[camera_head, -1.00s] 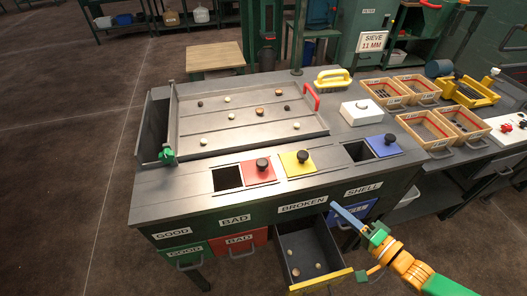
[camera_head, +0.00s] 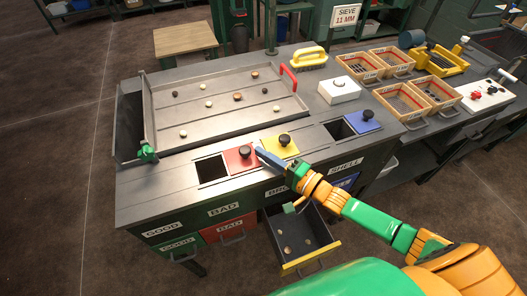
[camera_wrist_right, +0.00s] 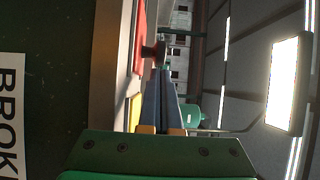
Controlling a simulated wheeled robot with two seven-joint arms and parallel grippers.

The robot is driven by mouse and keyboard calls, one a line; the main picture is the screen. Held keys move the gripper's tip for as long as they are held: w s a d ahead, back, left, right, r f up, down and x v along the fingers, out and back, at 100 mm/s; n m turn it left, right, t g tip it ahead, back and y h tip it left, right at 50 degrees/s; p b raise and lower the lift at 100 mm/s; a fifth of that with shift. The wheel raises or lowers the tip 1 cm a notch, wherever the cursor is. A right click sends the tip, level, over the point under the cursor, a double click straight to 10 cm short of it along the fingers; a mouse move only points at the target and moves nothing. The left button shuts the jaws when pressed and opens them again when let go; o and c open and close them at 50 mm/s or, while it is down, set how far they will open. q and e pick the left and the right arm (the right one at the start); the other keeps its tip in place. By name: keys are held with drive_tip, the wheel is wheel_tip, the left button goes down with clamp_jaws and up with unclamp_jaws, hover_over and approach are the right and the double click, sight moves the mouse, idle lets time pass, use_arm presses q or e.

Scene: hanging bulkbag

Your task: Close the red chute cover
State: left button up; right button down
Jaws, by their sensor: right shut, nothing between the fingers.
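The red chute cover (camera_head: 234,163) with its black knob lies on the bench top, just right of an open dark chute hole (camera_head: 211,168). My right gripper (camera_head: 259,152) is shut and empty. Its blue fingers point left, with the tips close to the right side of the red cover's knob; touching cannot be told. In the right wrist view, the red cover (camera_wrist_right: 139,30) and its knob (camera_wrist_right: 158,49) show just ahead of the shut fingertips (camera_wrist_right: 165,72). My left gripper is out of view.
The yellow cover (camera_head: 272,149) lies close behind my right fingers. The blue cover (camera_head: 366,124) lies right of another open hole (camera_head: 339,130). A sorting tray (camera_head: 225,132) with scattered pieces is behind. The open broken drawer (camera_head: 318,252) is below my right forearm.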

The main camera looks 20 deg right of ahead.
sight(231, 172)
drive_tip(key=shift+a, duration=0.15)
drive_tip(key=shift+w, duration=0.1)
drive_tip(key=a, duration=0.6)
drive_tip(key=a+p, duration=0.1)
drive_tip(key=a, duration=0.2)
drive_tip(key=shift+s+a, duration=0.1)
drive_tip(key=shift+s, duration=0.15)
